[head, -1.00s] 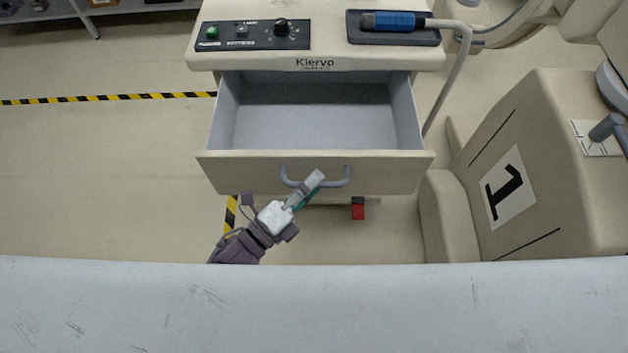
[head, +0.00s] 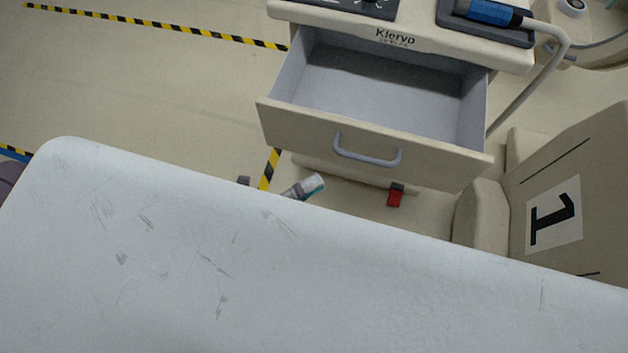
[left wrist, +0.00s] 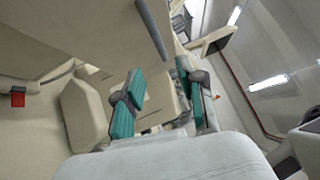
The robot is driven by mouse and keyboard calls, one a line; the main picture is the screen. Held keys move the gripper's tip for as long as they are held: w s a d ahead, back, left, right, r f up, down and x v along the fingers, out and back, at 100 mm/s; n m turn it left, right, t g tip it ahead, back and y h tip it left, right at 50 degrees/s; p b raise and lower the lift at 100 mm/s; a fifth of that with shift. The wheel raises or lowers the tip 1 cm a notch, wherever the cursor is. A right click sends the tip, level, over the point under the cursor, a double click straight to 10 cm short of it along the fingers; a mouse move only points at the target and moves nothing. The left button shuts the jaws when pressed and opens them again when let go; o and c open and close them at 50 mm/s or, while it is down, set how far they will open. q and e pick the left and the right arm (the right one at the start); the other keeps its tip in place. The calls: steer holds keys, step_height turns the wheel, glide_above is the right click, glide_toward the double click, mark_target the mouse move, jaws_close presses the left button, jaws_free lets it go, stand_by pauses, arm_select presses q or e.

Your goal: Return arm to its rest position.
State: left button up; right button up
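My left gripper (head: 306,187) shows only in part in the head view, beyond the edge of a pale surface that hides the rest of the arm. It is below the handle (head: 366,152) of the open drawer (head: 375,131), apart from it. In the left wrist view the left gripper (left wrist: 160,68) has its two teal-padded fingers spread with nothing between them. The drawer is pulled out and its visible inside is empty. My right gripper is in neither view.
The drawer belongs to a cream Kiervo cart (head: 408,36) with a blue-handled tool (head: 490,12) on top. A beige unit marked 1 (head: 590,180) stands at the right. Open floor with striped tape (head: 170,30) lies left. A pale scuffed surface fills the bottom.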

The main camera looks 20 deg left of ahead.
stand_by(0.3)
arm_select(q)
steer(key=s+a+f+n+g+y, duration=0.1)
steer(key=a+f+n+y, duration=0.35)
steer(key=f, duration=0.55)
steer(key=s+a+f+n+g+y, duration=0.15)
steer(key=a+f+n+y, duration=0.35)
steer(key=f, duration=0.6)
steer(key=s+a+f+n+g+y, duration=0.1)
steer(key=a+f+n+g+y, duration=0.15)
steer(key=f+n, duration=0.6)
steer(key=s+a+f+n+g+y, duration=0.1)
steer(key=s+f+n+g, duration=0.3)
steer(key=s+f, duration=0.3)
steer(key=s+a+f+n+g, duration=0.2)
steer(key=s+f, duration=0.6)
steer(key=s, duration=0.4)
steer(key=shift+s+f+n+g+y, duration=0.15)
steer(key=shift+s+n+g+y, duration=0.2)
steer(key=shift+n+g, duration=0.65)
